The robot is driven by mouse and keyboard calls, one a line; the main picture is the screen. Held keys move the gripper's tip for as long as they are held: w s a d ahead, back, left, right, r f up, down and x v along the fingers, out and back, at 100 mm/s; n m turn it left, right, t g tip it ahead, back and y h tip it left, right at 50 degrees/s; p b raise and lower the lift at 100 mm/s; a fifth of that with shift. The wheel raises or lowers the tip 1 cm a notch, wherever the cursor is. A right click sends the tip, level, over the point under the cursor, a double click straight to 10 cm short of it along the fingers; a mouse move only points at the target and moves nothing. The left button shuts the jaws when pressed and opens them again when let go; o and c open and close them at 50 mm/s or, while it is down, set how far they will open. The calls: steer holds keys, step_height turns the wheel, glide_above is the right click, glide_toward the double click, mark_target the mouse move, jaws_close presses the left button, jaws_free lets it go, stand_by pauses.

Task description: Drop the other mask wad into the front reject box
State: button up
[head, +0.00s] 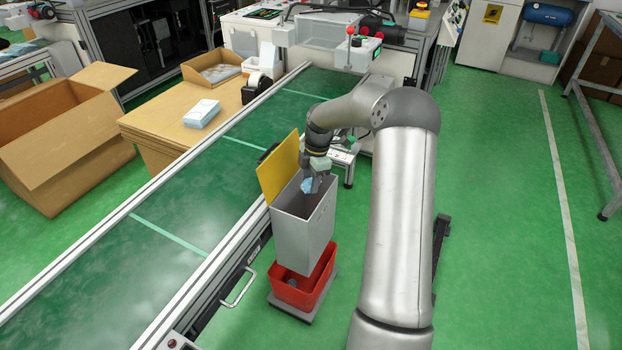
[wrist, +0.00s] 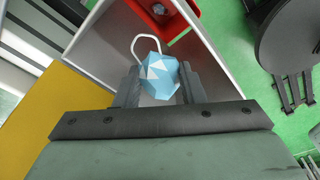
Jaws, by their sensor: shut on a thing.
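My gripper (wrist: 158,85) is shut on a crumpled light-blue and white mask wad (wrist: 159,76) with a white ear loop sticking out. The wad also shows in the head view (head: 307,185), just below my gripper (head: 313,184). My gripper points down over the open top of a grey box (head: 298,235) with a raised yellow lid (head: 279,168). In the wrist view the grey box's walls (wrist: 97,28) lie around and below the wad. I cannot tell how deep the wad is relative to the rim. The box's inside is partly hidden by my gripper.
A red bin (head: 302,290) with a dark item in it stands below the grey box. A green conveyor (head: 160,215) runs along the left, with a metal handle (head: 238,288) on its side. An open cardboard box (head: 62,140) stands farther left.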

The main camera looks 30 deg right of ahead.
steer(key=o, duration=1)
steer(key=shift+r, duration=0.1)
step_height(320, 180, up, 17)
steer(key=d+p, duration=0.2)
steer(key=p, duration=0.1)
steer(key=shift+d, duration=0.3)
